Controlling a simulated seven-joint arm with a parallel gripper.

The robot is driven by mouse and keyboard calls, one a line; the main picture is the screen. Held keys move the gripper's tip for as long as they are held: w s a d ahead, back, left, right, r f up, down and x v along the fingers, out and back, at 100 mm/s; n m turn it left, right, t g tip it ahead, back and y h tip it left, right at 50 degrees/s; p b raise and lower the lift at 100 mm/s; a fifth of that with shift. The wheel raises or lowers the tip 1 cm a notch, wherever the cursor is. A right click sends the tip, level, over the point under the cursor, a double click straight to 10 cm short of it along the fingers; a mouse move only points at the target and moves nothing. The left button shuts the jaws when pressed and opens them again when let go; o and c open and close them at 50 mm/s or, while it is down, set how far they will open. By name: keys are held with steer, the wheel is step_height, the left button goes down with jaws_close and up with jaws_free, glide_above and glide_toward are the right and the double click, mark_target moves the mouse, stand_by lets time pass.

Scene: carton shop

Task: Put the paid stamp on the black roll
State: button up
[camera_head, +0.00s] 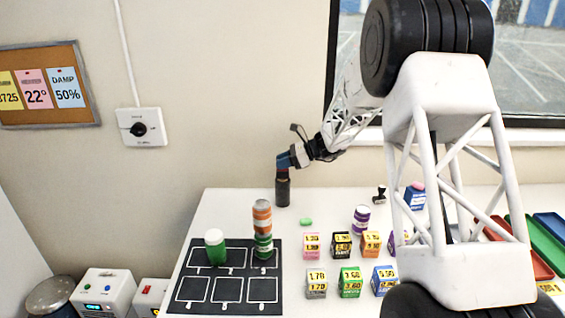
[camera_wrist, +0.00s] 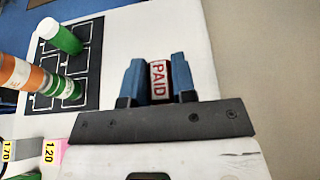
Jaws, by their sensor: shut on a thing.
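My gripper (camera_head: 283,160) reaches down at the back of the white table, left of the window. In the wrist view its blue fingers (camera_wrist: 156,82) are shut on the paid stamp (camera_wrist: 158,78), whose red "PAID" label faces the camera. The black roll (camera_head: 282,192) stands upright on the table directly under my gripper in the head view. The stamp is hard to tell from the dark roll there, and I cannot tell whether they touch. The roll is hidden in the wrist view.
A black mat (camera_head: 187,270) with outlined cells bears a green-and-white roll (camera_head: 215,249) and an orange roll (camera_head: 262,215) above a green one (camera_head: 264,246). Another stamp (camera_head: 380,194), a purple roll (camera_head: 361,219), several price boxes (camera_head: 350,282) and coloured trays (camera_head: 535,245) stand to the right.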

steer(key=shift+f, duration=0.15)
steer(key=o, duration=0.9)
steer(key=shift+d+r, duration=0.15)
steer(key=shift+r, duration=0.05)
steer(key=v, duration=1.1)
steer(key=shift+d+r, duration=0.1)
steer(key=shift+d, duration=0.25)
steer(key=shift+s, duration=0.1)
